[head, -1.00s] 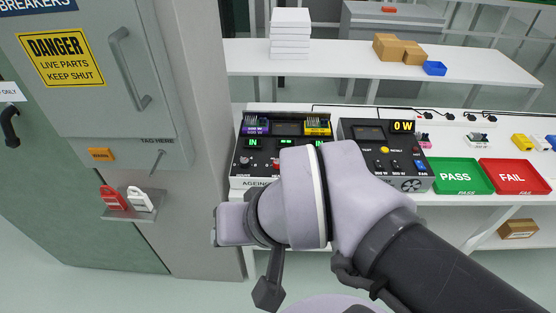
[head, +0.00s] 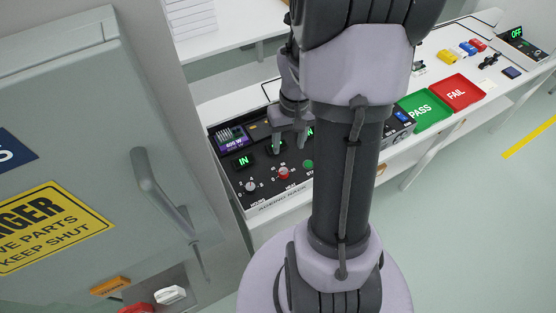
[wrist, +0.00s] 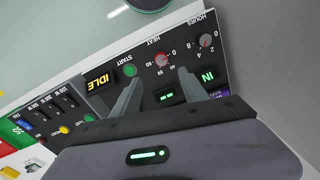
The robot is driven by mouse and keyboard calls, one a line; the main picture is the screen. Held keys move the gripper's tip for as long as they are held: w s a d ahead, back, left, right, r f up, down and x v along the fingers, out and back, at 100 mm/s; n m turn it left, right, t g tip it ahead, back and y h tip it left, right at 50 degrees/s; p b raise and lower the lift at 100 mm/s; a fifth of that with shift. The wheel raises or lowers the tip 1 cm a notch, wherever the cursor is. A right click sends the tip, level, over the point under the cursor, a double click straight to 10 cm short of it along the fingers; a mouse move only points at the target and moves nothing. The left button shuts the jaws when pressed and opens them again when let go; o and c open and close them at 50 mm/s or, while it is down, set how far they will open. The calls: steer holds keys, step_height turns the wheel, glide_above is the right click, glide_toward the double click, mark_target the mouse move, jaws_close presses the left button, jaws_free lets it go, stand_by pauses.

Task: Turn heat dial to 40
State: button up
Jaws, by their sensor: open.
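The heat dial (head: 283,172), a red knob on the black ageing rack panel (head: 265,193), shows in front of my gripper (head: 290,143) in the head view. It also shows in the wrist view (wrist: 161,59), just beyond and between the fingertips, with HEAT printed beside it. Its scale numbers are small, and I cannot tell which one the pointer marks. My gripper (wrist: 159,76) is open and empty, with its two fingers spread over the panel. No contact with the dial shows.
The grey hours dial (wrist: 205,40) and green start button (wrist: 130,70) flank the heat dial. A yellow IDLE display (wrist: 99,79) sits beyond the button. The green PASS tray (head: 424,110) and red FAIL tray (head: 458,92) lie right. A grey cabinet (head: 100,150) stands left.

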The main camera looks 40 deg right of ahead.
mark_target(284, 171)
steer(key=f+b, duration=0.1)
steer(key=f, duration=0.3)
steer(key=f+b, duration=0.1)
steer(key=f, duration=0.3)
steer(key=f+b, duration=0.1)
steer(key=f, duration=0.4)
steer(key=shift+w+a+b, duration=0.25)
steer(key=shift+a+b, duration=0.15)
steer(key=shift+r, duration=0.1)
jaws_close()
